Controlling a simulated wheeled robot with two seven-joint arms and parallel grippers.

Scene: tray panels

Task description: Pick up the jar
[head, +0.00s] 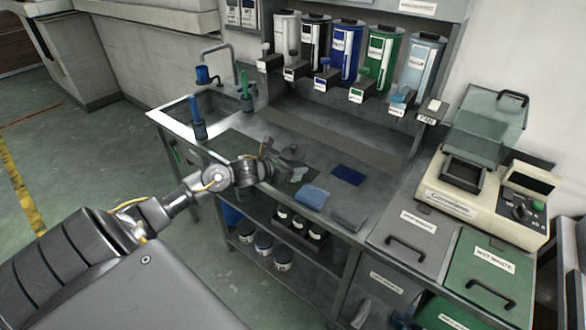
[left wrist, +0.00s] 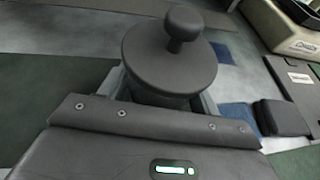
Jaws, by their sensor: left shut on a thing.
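The jar is dark grey and round, with a flat lid and a ball knob. The gripper body hides the near lower part of the jar. I cannot tell whether the jar's base touches the bench. My right gripper is not in view.
The grey bench (head: 265,120) has a sink (head: 205,103) at its left. A blue cloth (head: 312,195), a dark grey pad (head: 349,218) and a dark blue square (head: 348,175) lie right of the jar. Several dispensers (head: 346,52) hang behind. A cream machine (head: 480,200) stands right.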

